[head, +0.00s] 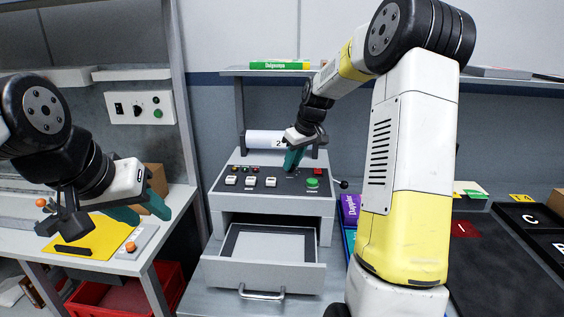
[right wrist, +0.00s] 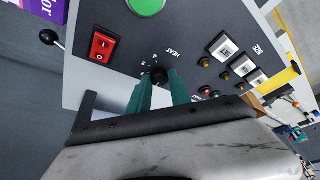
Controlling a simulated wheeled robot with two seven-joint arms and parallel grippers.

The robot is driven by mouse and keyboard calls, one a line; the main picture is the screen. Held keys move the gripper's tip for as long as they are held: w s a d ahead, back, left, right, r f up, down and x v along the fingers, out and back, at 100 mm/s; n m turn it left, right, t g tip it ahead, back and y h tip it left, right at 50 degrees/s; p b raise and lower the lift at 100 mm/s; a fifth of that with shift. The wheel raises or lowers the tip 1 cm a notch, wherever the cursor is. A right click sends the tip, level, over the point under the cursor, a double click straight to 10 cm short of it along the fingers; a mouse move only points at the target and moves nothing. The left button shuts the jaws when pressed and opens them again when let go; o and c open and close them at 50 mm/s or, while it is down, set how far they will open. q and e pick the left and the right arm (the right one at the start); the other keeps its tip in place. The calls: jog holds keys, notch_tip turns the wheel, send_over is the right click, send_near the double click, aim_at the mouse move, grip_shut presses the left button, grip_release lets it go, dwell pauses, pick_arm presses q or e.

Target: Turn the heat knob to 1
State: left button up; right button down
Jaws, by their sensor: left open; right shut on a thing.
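The heat knob (right wrist: 159,76) is a small dark round knob on the dark panel (head: 236,184) of the grey machine. The word HEAT and small marks stand around it in the right wrist view; I cannot tell which mark it points to. My right gripper (right wrist: 160,86) has its two green fingers on either side of the knob, shut on it. In the head view my right gripper (head: 293,160) reaches down to the panel and mostly hides the knob. My left gripper (head: 152,212) is open and empty at the left, over the side table.
Near the knob are a red switch (right wrist: 102,46), a green button (head: 312,183) and several white switches (head: 231,181). A drawer (head: 262,278) stands open below the panel. A ball-ended lever (head: 343,184) sticks out at the machine's right. A red crate (head: 125,300) stands at lower left.

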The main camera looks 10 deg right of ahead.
jog(key=c, duration=1.2)
grip_release()
jog(key=v, duration=0.7)
jog(key=shift+s+d+r, duration=0.15)
jog(key=shift+r, duration=0.2)
